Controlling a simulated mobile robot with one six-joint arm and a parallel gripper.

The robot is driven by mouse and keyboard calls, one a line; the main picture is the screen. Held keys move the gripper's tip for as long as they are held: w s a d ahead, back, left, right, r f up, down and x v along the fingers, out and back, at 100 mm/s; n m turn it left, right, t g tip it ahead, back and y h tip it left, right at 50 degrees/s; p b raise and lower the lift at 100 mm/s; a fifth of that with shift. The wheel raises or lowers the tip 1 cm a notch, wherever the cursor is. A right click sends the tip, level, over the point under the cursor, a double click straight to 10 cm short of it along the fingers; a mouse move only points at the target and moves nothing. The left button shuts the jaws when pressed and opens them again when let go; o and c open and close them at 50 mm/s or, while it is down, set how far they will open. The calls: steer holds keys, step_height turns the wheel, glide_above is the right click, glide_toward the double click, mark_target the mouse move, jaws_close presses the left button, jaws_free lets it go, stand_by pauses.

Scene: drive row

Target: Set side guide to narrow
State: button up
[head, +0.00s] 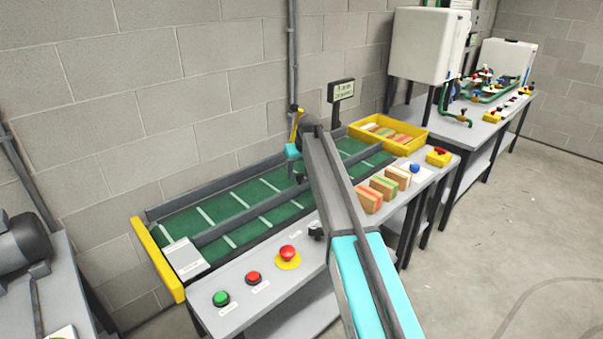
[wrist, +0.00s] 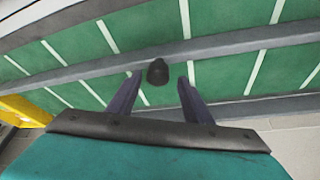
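The side guide is a long grey rail (head: 236,221) running lengthwise over the green belt (head: 195,224). In the wrist view the rail (wrist: 85,70) crosses the picture, with green belt on both sides of it. A black knob (wrist: 157,72) stands at the rail's near side. My gripper (wrist: 160,79) is open, its two dark fingers apart on either side of the knob as seen from the wrist. A gap shows between each finger and the knob; I cannot tell the height difference. In the head view my arm hides the knob and most of the gripper (head: 299,176).
The front panel carries a green button (head: 221,298), a red button (head: 253,277) and a red mushroom button (head: 288,254). Several striped blocks (head: 384,188) stand to the right, with a yellow tray (head: 421,133) of more blocks behind. A small display (head: 343,90) stands behind.

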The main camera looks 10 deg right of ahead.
steer(key=shift+s+d, duration=0.1)
steer(key=shift+r, duration=0.1)
steer(key=shift+s+d+r, duration=0.1)
steer(key=shift+s+r, duration=0.15)
steer(key=shift+r, duration=0.1)
steer(key=b+v, duration=0.1)
steer(key=v, duration=1.2)
steer(key=shift+b, duration=0.4)
steer(key=shift+w+f, duration=0.1)
